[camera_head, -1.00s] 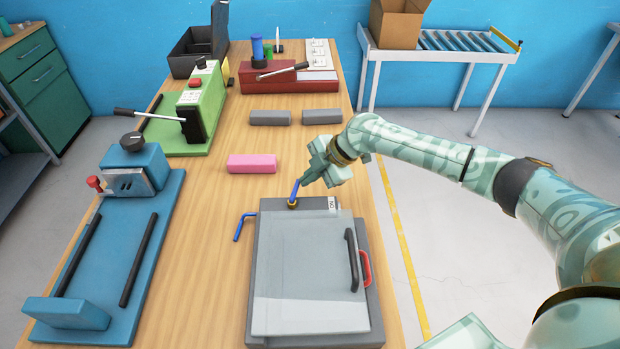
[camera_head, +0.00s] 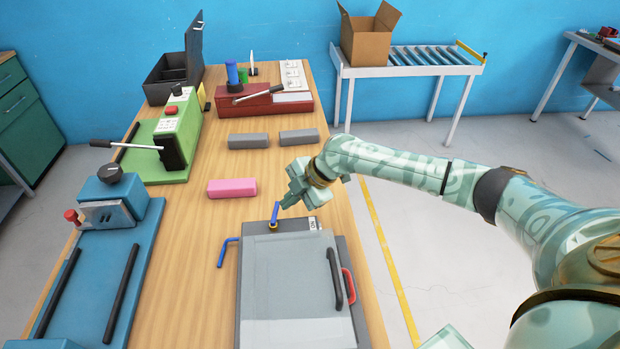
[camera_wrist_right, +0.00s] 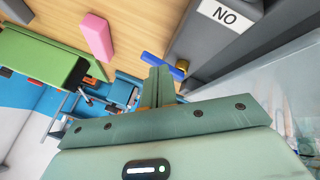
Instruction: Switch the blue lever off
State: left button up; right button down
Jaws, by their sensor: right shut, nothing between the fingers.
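The blue lever (camera_head: 275,213) stands up from a brass collar at the back edge of a grey box (camera_head: 239,300). In the head view it leans slightly right at the top. A white label (camera_head: 313,224) lies right of it; the wrist view shows letters on the label (camera_wrist_right: 223,14). My right gripper (camera_head: 287,203) is shut and empty, its fingertips beside the lever's upper end. In the wrist view the shut fingers (camera_wrist_right: 158,78) are close beside the blue lever (camera_wrist_right: 177,69); I cannot tell whether they touch. My left gripper is not in view.
A bent blue rod (camera_head: 224,250) is at the box's left side. The box has a clear lid (camera_head: 285,275) with a black handle (camera_head: 335,278) and a red handle (camera_head: 348,287). A pink block (camera_head: 232,188) and grey blocks (camera_head: 248,141) lie behind. Blue (camera_head: 103,255) and green (camera_head: 165,155) devices stand left.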

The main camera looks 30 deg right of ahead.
jog(key=p+v, duration=0.2)
jog(key=v, duration=1.2)
jog(key=shift+r+p, duration=0.25)
jog(key=shift+p, duration=0.05)
jog(key=shift+s+d, duration=0.1)
jog(key=shift+d, duration=0.05)
